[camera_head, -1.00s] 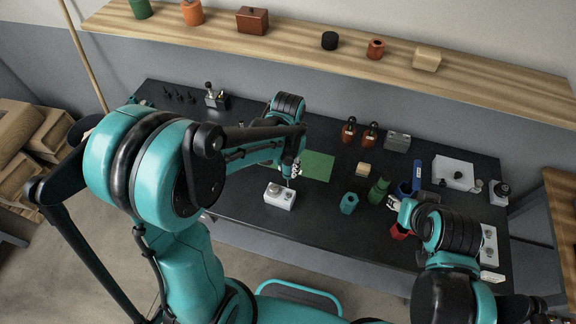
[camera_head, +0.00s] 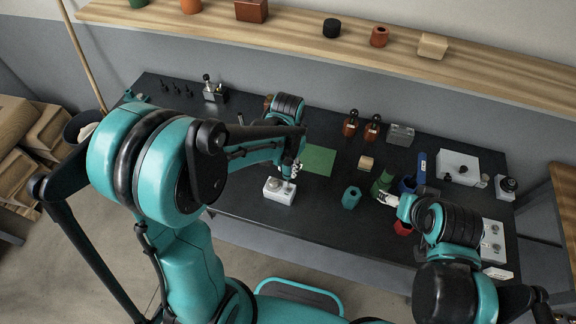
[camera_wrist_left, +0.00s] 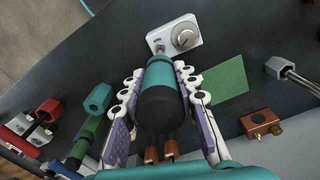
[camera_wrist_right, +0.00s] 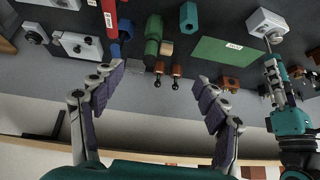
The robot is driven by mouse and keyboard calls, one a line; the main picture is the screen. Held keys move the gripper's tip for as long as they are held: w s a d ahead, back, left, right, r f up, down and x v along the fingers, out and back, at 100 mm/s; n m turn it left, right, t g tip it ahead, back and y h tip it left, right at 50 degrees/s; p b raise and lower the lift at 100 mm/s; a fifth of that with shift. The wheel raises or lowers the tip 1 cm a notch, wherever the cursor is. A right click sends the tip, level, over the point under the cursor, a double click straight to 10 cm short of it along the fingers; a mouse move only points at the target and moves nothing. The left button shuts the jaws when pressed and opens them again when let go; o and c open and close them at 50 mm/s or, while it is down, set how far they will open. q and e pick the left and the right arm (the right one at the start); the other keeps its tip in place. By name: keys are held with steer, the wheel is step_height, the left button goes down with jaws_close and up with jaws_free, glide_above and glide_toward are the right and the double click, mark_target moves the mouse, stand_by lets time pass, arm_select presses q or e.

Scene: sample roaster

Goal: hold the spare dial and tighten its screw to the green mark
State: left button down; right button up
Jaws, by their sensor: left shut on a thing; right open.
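The spare dial (camera_head: 279,191), a white block with a round grey knob, sits on the dark bench. It also shows in the left wrist view (camera_wrist_left: 186,37) and the right wrist view (camera_wrist_right: 263,20). My left gripper (camera_head: 289,172) is above its right part, shut on a screwdriver with a teal and black handle (camera_wrist_left: 168,90). The tool points down at the block; I cannot tell whether its tip is in the screw. My right gripper (camera_wrist_right: 160,95) is open and empty, to the right of the dial.
A green mat (camera_head: 317,160) lies behind the dial. A teal nut-shaped piece (camera_head: 351,198), green and blue parts and a red piece (camera_head: 402,228) lie near my right gripper. White panels with dials (camera_head: 491,240) stand at the right. Bare bench lies between dial and teal piece.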

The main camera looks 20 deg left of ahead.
steer(key=w+a+f+m+g+y, duration=0.3)
steer(key=w+a+m, duration=0.1)
steer(key=w+a, duration=0.4)
steer(key=w+a+f+m+g+y, duration=0.3)
steer(key=w+a, duration=0.5)
steer(key=m+g+y, duration=0.4)
steer(key=g, duration=0.4)
glide_toward(282, 190)
steer(key=shift+w+f, duration=0.8)
steer(key=shift+f, duration=0.15)
steer(key=shift+s+a+f, duration=0.25)
steer(key=shift+a+f, duration=0.05)
steer(key=shift+f, duration=0.15)
steer(key=shift+x, duration=4.75)
steer(key=shift+c, duration=0.5)
jaws_close()
steer(key=c, duration=1.5)
jaws_free()
